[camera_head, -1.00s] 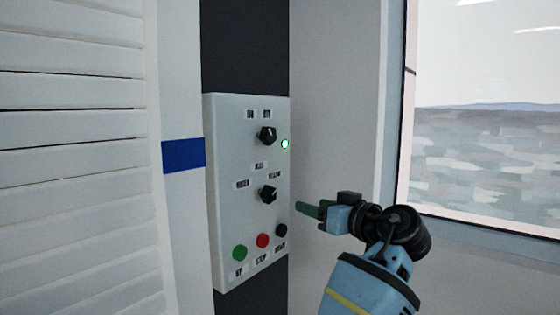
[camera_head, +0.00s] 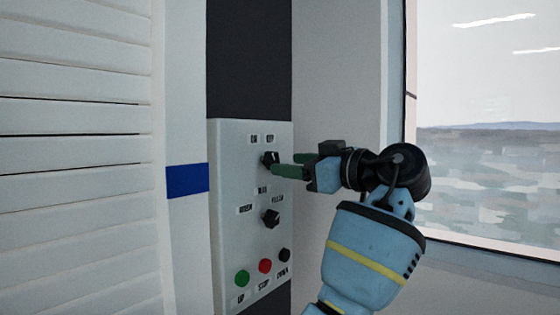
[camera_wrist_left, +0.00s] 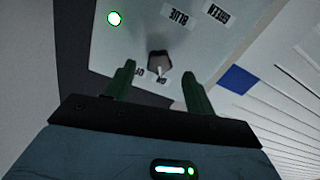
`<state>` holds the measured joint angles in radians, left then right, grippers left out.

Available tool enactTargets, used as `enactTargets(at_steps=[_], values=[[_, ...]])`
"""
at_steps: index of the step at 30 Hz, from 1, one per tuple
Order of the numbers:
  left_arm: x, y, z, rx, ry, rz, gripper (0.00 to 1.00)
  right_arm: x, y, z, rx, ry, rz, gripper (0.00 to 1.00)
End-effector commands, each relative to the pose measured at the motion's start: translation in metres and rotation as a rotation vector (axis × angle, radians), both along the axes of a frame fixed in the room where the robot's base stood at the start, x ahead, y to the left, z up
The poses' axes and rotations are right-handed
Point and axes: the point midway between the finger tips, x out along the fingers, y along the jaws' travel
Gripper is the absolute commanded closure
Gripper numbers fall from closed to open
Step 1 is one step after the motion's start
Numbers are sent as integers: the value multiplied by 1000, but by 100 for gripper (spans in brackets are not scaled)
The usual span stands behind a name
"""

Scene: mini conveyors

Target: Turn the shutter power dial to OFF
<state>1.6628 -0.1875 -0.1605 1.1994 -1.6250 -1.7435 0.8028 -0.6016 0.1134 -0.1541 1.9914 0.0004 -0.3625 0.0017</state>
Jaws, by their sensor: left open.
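The shutter power dial (camera_head: 268,160) is a black knob on a light panel (camera_head: 228,200), under the ON and OFF labels. My left gripper (camera_head: 288,163) is at the dial from the right, its green fingers level with it. In the wrist view the dial (camera_wrist_left: 159,62) sits between and just beyond the tips of my open left gripper (camera_wrist_left: 158,76), with nothing clearly held. The dial's pale mark seems to face the right-hand label, which looks like ON. Whether a finger touches the dial cannot be told. My right gripper is out of view.
A second black dial (camera_head: 271,218) sits below, with colour labels. Green (camera_head: 242,278), red (camera_head: 265,266) and black (camera_head: 285,255) buttons are at the bottom. White shutter slats (camera_head: 75,150) stand left; a window (camera_head: 490,120) is right.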

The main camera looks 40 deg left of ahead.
Motion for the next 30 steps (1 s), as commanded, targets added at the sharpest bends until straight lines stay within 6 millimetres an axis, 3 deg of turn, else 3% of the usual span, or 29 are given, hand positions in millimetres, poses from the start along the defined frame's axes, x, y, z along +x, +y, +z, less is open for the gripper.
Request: enactTargets(at_steps=[7,19,27,30], values=[[1,30,1,0,-1,1,46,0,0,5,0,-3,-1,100],[3,36,0,-1,1,-1,47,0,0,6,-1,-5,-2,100],[3,36,0,0,1,-1,82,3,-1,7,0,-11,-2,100],[3,36,0,0,1,-1,90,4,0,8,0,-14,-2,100]])
